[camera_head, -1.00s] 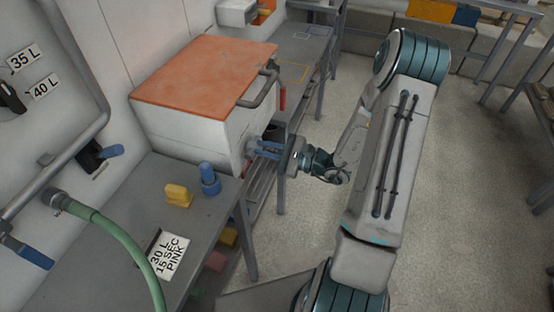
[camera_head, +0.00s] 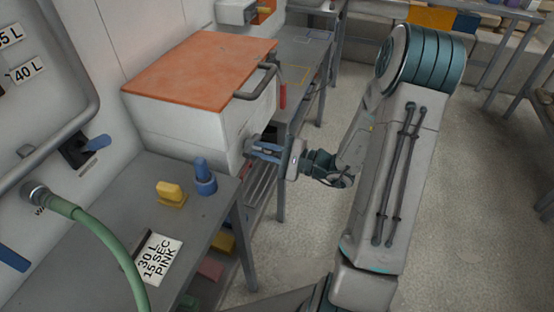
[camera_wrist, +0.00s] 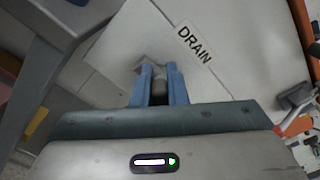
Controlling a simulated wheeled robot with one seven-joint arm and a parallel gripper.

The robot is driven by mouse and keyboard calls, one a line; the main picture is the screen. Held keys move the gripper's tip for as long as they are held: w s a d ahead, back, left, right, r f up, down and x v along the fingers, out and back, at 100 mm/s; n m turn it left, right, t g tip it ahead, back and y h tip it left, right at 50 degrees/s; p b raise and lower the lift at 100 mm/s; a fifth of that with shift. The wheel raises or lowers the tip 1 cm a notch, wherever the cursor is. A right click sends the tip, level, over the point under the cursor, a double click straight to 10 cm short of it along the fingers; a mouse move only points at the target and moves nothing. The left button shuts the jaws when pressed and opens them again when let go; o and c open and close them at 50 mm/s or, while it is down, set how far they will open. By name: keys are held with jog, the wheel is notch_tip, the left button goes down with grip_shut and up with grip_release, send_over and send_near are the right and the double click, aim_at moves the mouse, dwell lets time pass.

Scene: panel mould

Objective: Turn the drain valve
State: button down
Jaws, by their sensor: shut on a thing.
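My gripper (camera_head: 257,149) is at the front face of the white box with the orange lid (camera_head: 205,66). In the wrist view, its two blue fingers (camera_wrist: 159,80) are closed around a grey part, the drain valve (camera_wrist: 158,92), beside a "DRAIN" label (camera_wrist: 194,45). The fingers hide much of the valve, and I cannot tell its exact angle. In the head view the valve is mostly hidden by the fingers.
A grey bench (camera_head: 95,240) in front of the box holds a yellow block (camera_head: 171,194), a blue knob-like piece (camera_head: 204,177) and a card (camera_head: 158,257) reading "30 L 15 SEC PINK". A green hose (camera_head: 105,236) hangs over it. Open floor lies to the right.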

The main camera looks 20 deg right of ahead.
jog(key=shift+f, duration=0.1)
dwell(0.3)
jog(key=n+b, duration=0.1)
jog(key=b, duration=0.1)
jog(key=f+n+b, duration=0.1)
jog(key=b, duration=0.1)
jog(key=shift+s+n, duration=0.15)
jog(key=shift+n, duration=0.25)
jog(key=shift+a+n+b, duration=0.1)
jog(key=shift+n+b, duration=0.3)
jog(key=shift+b, duration=0.55)
jog(key=shift+s+r, duration=0.1)
